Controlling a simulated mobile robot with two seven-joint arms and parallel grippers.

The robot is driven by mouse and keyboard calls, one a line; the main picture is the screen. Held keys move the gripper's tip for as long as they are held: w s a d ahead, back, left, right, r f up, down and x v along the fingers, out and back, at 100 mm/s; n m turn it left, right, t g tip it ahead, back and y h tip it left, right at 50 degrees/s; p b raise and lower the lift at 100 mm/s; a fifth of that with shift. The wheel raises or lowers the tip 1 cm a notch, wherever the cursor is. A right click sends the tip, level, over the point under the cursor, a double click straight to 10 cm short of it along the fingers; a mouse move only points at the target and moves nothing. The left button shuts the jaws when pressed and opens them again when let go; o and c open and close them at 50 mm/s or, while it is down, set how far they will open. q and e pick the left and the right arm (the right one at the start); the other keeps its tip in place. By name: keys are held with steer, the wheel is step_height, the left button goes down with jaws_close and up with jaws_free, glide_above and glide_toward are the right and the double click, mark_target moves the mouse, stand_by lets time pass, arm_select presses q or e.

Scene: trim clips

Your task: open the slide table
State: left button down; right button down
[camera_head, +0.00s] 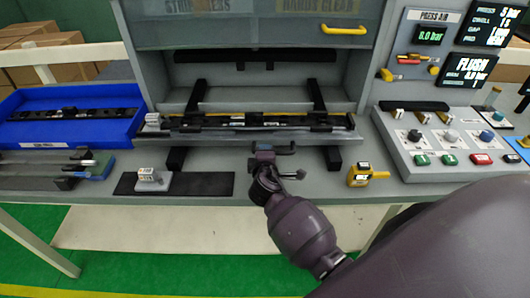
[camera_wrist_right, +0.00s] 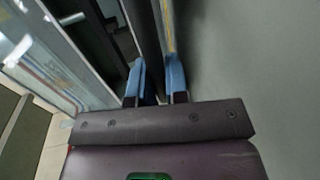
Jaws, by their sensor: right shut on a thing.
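The slide table (camera_head: 225,136) is a grey tray at the mouth of the press, with its front part out past the press's side walls. A long black fixture with a yellow strip lies across it. A dark handle (camera_head: 289,149) sits at the middle of its front edge. My right gripper (camera_head: 265,154) reaches up to this handle from the front and is shut on it. In the right wrist view, a dark bar (camera_wrist_right: 148,40) runs between the two blue-tipped fingers (camera_wrist_right: 157,82). The fingers partly hide the handle. My left gripper is not in view.
A grey press door with a yellow handle (camera_head: 344,30) is raised above the opening. A blue tray (camera_head: 40,131) stands at left, a button panel (camera_head: 412,168) at right. A yellow device (camera_head: 366,175) and a small grey block (camera_head: 150,180) sit on the bench front.

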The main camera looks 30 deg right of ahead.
steer(key=c, duration=1.1)
jaws_free()
steer(key=shift+c, duration=0.2)
steer(key=v, duration=1.1)
steer(key=shift+d, duration=0.1)
